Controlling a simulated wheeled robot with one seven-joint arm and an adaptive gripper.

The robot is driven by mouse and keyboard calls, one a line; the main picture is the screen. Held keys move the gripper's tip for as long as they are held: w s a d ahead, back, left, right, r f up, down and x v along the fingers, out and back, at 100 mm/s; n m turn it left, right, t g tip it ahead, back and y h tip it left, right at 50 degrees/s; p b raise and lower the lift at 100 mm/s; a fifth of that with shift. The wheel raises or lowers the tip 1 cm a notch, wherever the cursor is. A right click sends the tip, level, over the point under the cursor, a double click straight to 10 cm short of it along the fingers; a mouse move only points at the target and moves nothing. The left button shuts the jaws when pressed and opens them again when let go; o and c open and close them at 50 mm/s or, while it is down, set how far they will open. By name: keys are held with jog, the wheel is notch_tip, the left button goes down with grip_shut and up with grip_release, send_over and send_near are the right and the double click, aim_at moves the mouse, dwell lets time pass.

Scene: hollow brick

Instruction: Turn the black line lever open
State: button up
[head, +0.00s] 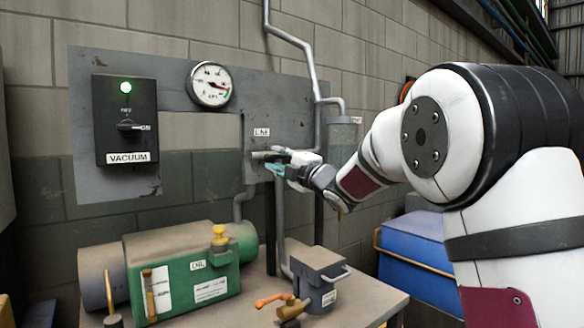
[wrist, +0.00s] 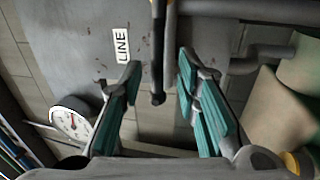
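The black line lever (wrist: 157,45) shows in the wrist view as a dark thin bar, running from the top edge down into the gap between my fingers. In the head view the lever (head: 263,154) is a short dark bar under the LINE label (head: 262,132), partly hidden by my fingers. My gripper (head: 277,164) is at the lever, its teal-padded fingers pointing at the panel. In the wrist view my gripper (wrist: 158,78) is open, with one finger on each side of the lever and a visible gap to both.
The grey panel (head: 190,130) also carries a VACUUM switch box (head: 126,118) with a lit green lamp and a round gauge (head: 210,83). Below stand a green oil pump (head: 185,265) and a grey box with an orange-handled valve (head: 290,305). Pipes (head: 308,60) run beside the lever.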

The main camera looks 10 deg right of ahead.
jog(key=v, duration=1)
jog(key=shift+s, duration=0.15)
jog(key=s+d+f+m+g+h, duration=0.3)
jog(key=s+d+f+m+h, duration=0.15)
jog(key=s+m, duration=0.3)
jog(key=s+d+f+m+g+h, duration=0.3)
jog(key=s+f+m+h, duration=0.1)
jog(key=s+m+h, duration=0.3)
jog(key=s+a+f+m+g+y, duration=0.1)
jog(key=s+a+f+m+g, duration=0.25)
jog(key=s, duration=0.85)
jog(key=s+f+m+g+y, duration=0.15)
jog(key=s+f+g, duration=0.35)
jog(key=s, duration=0.6)
jog(key=s+a+f+m+g, duration=0.2)
jog(key=s+f+m+g, duration=0.3)
jog(key=s, duration=0.7)
notch_tip(320, 180, up, 20)
jog(key=a+n+t+p, duration=0.1)
jog(key=t+p, duration=0.4)
jog(key=p, duration=1.4)
jog(key=shift+s, duration=0.4)
